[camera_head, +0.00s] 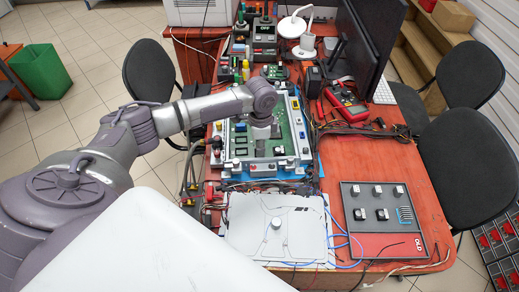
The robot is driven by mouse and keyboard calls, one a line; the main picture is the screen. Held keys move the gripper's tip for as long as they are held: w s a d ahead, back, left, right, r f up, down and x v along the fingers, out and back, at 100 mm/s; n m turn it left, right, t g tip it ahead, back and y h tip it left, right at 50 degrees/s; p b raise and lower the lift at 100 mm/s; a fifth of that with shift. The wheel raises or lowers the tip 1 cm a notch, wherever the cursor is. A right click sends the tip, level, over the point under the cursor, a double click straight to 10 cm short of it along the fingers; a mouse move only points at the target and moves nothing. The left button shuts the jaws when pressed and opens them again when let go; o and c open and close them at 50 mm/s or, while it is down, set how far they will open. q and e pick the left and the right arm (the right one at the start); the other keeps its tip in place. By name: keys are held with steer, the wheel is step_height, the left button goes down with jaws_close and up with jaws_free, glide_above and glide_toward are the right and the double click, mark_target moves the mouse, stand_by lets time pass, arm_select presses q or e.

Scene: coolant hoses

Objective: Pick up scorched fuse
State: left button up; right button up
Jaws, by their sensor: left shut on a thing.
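My left arm comes in from the left, and my left gripper (261,124) points down over the green circuit board (241,151) in its pale, blue-edged frame. The gripper is shut on a small part at its tips. That part is mostly hidden by the fingers and too small to tell whether it is the scorched fuse. Whether it touches the board is also unclear. My right gripper is not in view.
A grey panel marked OLD (380,228) with several small parts lies at front right. A white lid (245,240) with a knob lies in front of the board. A red multimeter (348,106), cables and a monitor (366,38) crowd the red table (425,190).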

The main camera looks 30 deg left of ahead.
arm_select(q)
steer(key=shift+r, duration=0.65)
step_height(320, 180, up, 3)
steer(key=shift+w+f, duration=0.1)
steer(key=shift+f, duration=0.05)
steer(key=s+d+r, duration=0.1)
steer(key=d+r, duration=0.2)
steer(key=d, duration=0.2)
steer(key=d+r+b, duration=0.1)
steer(key=d+r, duration=0.3)
steer(key=d, duration=0.2)
steer(key=shift+s+d, duration=0.3)
steer(key=shift+s, duration=0.1)
steer(key=shift+p, duration=0.8)
